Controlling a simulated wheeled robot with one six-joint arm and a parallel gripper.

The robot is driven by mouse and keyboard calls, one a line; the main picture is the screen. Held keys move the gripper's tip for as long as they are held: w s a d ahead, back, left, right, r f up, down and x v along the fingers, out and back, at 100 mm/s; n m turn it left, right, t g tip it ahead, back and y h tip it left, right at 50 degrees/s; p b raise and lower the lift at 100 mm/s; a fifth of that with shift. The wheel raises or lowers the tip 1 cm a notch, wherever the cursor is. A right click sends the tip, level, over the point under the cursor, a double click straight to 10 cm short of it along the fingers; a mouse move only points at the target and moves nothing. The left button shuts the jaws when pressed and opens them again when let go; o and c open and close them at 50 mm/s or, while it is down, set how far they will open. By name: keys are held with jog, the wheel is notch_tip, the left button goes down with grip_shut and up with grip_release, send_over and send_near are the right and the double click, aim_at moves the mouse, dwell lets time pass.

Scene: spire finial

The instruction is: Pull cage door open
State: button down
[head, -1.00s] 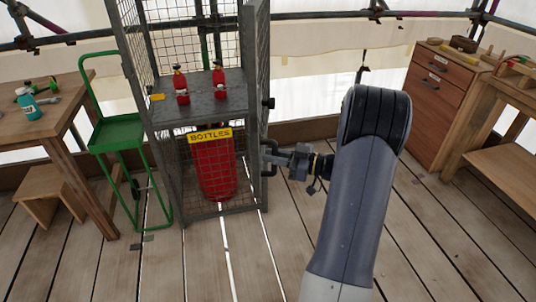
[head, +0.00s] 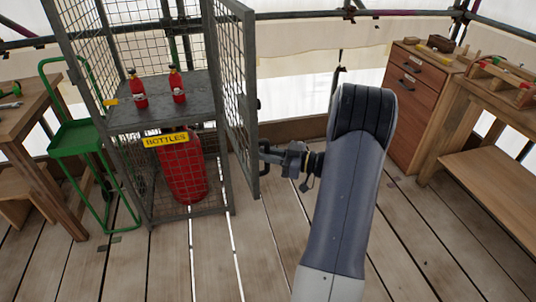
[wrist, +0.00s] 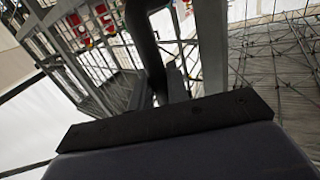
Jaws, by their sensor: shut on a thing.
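The cage (head: 140,215) is a grey metal frame with wire mesh, standing left of centre in the head view. Its mesh door (head: 232,95) is swung partly out on the right side, towards me. My gripper (head: 270,157) is shut on the dark door handle (head: 264,148) at the door's outer edge. In the wrist view, cage bars and mesh (wrist: 95,75) show at a steep tilt.
Two red bottles (head: 138,92) stand on the cage shelf, above a large red cylinder (head: 190,185) and a yellow BOTTLES sign (head: 166,139). A green trolley (head: 76,138) stands left. A drawer cabinet (head: 420,105) and bench (head: 500,160) stand right. The plank floor in front is clear.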

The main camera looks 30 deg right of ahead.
jog(key=shift+d, duration=0.1)
jog(key=c, duration=1.4)
grip_release()
jog(key=v, duration=1)
jog(key=shift+s+d, duration=0.25)
jog(key=shift+d, duration=0.05)
jog(key=x, duration=1.1)
